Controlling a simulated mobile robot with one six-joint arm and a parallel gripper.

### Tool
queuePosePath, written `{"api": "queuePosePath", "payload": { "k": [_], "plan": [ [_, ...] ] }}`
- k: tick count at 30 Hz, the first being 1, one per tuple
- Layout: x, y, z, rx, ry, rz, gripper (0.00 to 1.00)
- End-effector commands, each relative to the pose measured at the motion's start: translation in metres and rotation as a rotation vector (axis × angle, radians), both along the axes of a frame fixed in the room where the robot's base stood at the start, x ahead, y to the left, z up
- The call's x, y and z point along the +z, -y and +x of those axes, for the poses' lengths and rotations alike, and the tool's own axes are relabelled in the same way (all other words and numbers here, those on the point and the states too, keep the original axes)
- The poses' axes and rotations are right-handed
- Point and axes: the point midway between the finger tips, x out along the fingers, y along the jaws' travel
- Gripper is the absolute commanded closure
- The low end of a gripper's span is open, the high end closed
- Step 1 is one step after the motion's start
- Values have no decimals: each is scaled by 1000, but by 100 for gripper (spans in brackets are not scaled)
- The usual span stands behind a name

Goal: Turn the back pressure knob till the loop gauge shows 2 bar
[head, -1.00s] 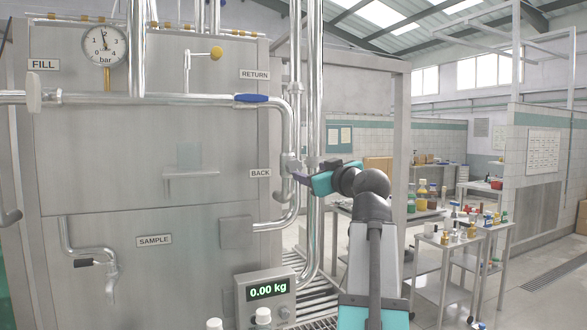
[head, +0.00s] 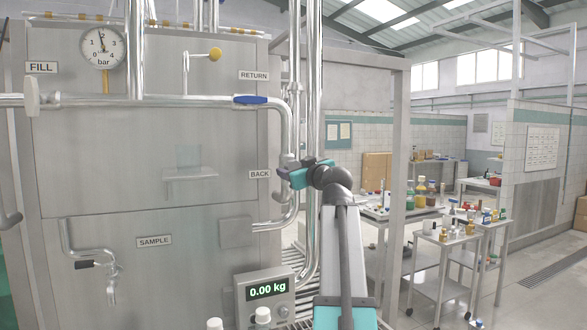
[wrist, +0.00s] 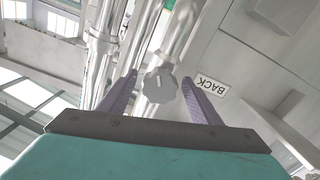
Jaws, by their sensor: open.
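The back pressure knob (wrist: 160,84) is a small grey lobed knob on the pipework by the BACK label (wrist: 208,85). In the wrist view it sits between the spread fingers of my gripper (wrist: 159,76), with a gap on each side. In the head view my gripper (head: 283,172) is at the pipe right of the BACK label (head: 260,174), and it hides the knob. The round loop gauge (head: 102,47) at upper left is marked in bar. Its needle points nearly straight up, slightly left; the exact reading is too small to tell.
A blue-handled valve (head: 250,100) is on the return pipe above my gripper. A vertical steel pipe (head: 314,90) stands close behind. A scale display (head: 266,290) reads 0.00 kg below. A trolley with bottles (head: 445,240) stands at right.

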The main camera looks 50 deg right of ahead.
Motion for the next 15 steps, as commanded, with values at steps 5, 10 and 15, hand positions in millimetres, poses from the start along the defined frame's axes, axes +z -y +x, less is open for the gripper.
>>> {"api": "queuePosePath", "payload": {
  "k": [5, 10, 15],
  "plan": [
    [0, 1, 3, 0, 0, -1, 42],
    [0, 1, 3, 0, 0, -1, 42],
    [0, 0, 3, 1, -1, -1, 67]
  ]
}}
